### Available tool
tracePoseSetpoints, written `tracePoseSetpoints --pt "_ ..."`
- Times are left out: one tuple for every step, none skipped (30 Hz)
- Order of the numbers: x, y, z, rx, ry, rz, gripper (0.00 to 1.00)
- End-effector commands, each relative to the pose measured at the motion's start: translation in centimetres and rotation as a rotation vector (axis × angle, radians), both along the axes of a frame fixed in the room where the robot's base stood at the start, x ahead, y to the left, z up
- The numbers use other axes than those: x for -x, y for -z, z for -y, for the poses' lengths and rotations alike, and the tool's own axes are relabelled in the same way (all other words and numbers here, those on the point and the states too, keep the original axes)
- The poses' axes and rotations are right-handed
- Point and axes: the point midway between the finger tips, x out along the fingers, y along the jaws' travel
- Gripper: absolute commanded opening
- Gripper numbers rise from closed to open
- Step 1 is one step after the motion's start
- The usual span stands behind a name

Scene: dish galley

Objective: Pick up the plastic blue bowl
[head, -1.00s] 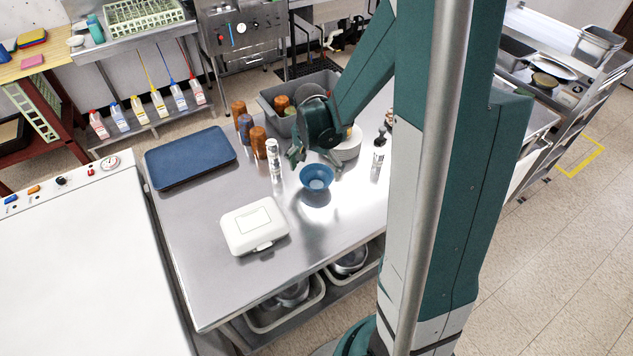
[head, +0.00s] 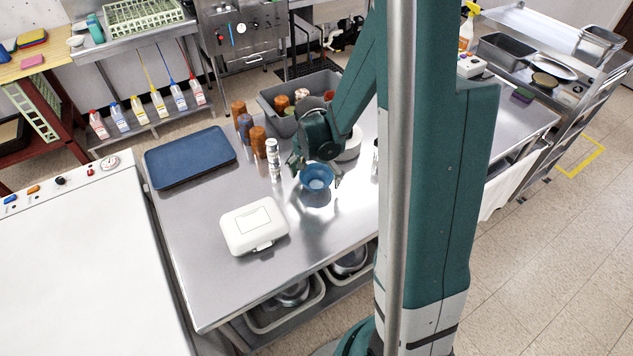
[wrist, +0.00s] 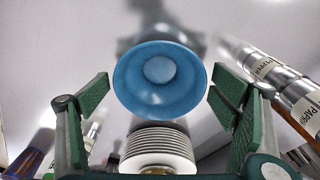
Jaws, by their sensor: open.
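The plastic blue bowl (head: 317,176) sits upright on the steel table. It also shows in the wrist view (wrist: 158,75), its round base disc visible at the centre of its inside. My gripper (head: 315,170) is open and over the bowl, with a finger to either side in the head view. In the wrist view my gripper's fingers (wrist: 160,92) are spread wide, left and right of the bowl's near rim. No contact between fingers and bowl is visible. My gripper and wrist hide part of the table behind the bowl.
A stack of white plates (head: 350,146) stands close behind the bowl. Labelled shakers (wrist: 295,92) and orange and blue tumblers (head: 258,142) stand to its left. A grey bin (head: 270,106) is behind. A white case (head: 254,226) and a blue tray (head: 190,157) lie left.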

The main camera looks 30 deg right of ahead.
Motion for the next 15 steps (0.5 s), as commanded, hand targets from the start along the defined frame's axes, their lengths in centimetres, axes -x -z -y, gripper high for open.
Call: tracePoseSetpoints --pt "-0.06 0.36 0.05 0.000 0.000 0.000 0.86" --pt "-0.06 0.51 0.06 0.000 0.000 0.000 0.86" --pt "-0.05 0.68 0.07 0.000 0.000 0.000 0.86" --pt "-0.03 0.78 0.08 0.000 0.000 0.000 0.86" --pt "-0.03 0.86 0.08 0.000 0.000 0.000 0.86" --pt "-0.03 0.92 0.09 0.000 0.000 0.000 0.86" --pt "-0.02 0.95 0.09 0.000 0.000 0.000 0.86" --pt "-0.02 0.97 0.09 0.000 0.000 0.000 0.86" --pt "-0.02 0.97 0.09 0.000 0.000 0.000 0.86" --pt "-0.02 0.97 0.09 0.000 0.000 0.000 0.86" --pt "-0.02 0.97 0.09 0.000 0.000 0.000 0.86" --pt "-0.02 0.96 0.09 0.000 0.000 0.000 0.86" --pt "-0.02 0.96 0.09 0.000 0.000 0.000 0.86" --pt "-0.02 0.96 0.09 0.000 0.000 0.000 0.86" --pt "-0.03 0.96 0.10 0.000 0.000 0.000 0.86"
